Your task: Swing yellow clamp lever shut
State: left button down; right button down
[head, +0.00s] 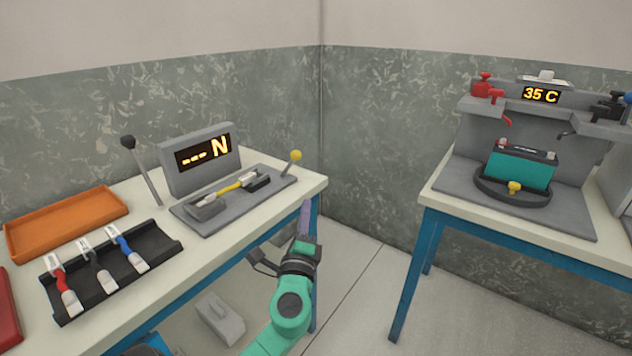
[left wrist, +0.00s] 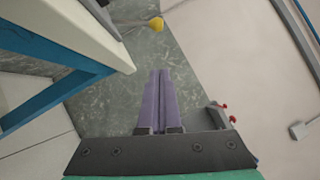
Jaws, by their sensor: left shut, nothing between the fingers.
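The yellow-knobbed clamp lever (head: 295,157) stands up at the right end of the grey test fixture (head: 232,205) on the left bench. Its knob (left wrist: 156,24) also shows near the top of the left wrist view. A cable with a yellow middle (head: 236,187) lies across the fixture between two grey blocks. My left gripper (head: 305,206), with purple fingers, is shut and empty. It is off the bench's front right corner, below the lever in the head view and apart from it. The fingers (left wrist: 160,74) point toward the knob side in the wrist view. My right gripper is out of view.
A display reading "--- N" (head: 203,150) and a black-knobbed lever (head: 142,170) stand by the fixture. A black rack (head: 160,240) of cables and an orange tray (head: 65,222) lie to the left. The right bench (head: 430,195) holds a teal battery (head: 520,167). A floor gap separates the benches.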

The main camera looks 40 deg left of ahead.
aim_at(289, 165)
pick_arm(q)
jog(key=shift+w, duration=0.1)
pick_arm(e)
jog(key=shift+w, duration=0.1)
